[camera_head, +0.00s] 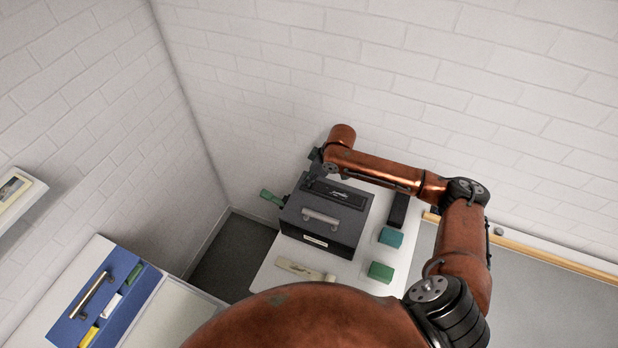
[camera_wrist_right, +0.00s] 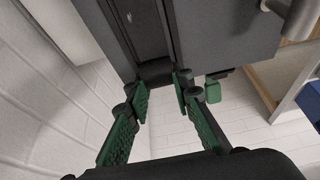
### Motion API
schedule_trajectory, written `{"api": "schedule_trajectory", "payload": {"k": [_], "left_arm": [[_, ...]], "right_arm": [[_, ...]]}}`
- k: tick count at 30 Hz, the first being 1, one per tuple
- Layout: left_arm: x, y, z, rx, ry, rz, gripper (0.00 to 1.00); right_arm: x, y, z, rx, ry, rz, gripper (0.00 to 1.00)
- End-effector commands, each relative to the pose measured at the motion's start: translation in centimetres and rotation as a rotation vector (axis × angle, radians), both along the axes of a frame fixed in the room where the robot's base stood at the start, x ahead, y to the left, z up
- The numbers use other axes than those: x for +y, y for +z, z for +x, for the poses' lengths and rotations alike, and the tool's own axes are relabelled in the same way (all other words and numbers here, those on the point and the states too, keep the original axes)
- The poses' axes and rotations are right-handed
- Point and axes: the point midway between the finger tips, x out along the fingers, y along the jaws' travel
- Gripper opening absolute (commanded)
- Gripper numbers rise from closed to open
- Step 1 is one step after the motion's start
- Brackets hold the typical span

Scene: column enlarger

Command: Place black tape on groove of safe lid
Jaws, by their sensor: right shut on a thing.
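The dark grey safe (camera_head: 345,225) stands on a white table, with a metal handle on its lid. A long dark groove area (camera_head: 345,195) runs along the lid's far side; the safe's lid also shows in the right wrist view (camera_wrist_right: 225,30). My right gripper (camera_head: 316,167) is at the lid's far left end, small and partly hidden by its arm. In the right wrist view, its green-padded fingers (camera_wrist_right: 157,84) are shut on the end of a dark strip, apparently the black tape (camera_wrist_right: 155,70), at the lid's edge. Whether it lies fully in the groove I cannot tell. My left gripper is out of view.
A black block (camera_head: 398,210), a teal block (camera_head: 390,237) and a green block (camera_head: 381,271) stand right of the safe. A pale flat piece (camera_head: 303,270) lies in front. A green-ended part (camera_head: 271,197) juts from the safe's left. A blue case (camera_head: 95,300) is at lower left.

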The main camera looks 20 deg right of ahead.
Motion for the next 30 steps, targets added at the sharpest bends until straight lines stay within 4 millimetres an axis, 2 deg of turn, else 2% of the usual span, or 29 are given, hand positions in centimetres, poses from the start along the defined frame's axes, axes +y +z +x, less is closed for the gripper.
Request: {"api": "schedule_trajectory", "payload": {"k": [7, 8, 15, 25, 30], "left_arm": [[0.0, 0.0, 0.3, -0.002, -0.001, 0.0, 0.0], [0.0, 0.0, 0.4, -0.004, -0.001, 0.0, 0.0], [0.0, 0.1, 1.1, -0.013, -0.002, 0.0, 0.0], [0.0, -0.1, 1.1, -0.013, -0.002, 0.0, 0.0], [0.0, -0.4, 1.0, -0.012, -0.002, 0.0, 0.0]], "right_arm": [[0.0, -0.2, 0.0, 0.0, 0.0, 0.0, 0.01], [0.0, -0.2, 0.0, 0.0, 0.0, 0.0, 0.22], [0.0, -0.2, 0.0, 0.0, 0.0, 0.0, 0.38], [0.0, 0.1, 0.0, -0.001, 0.0, -0.001, 0.38], [-0.6, 2.0, -0.5, -0.003, 0.0, -0.002, 0.38]]}}
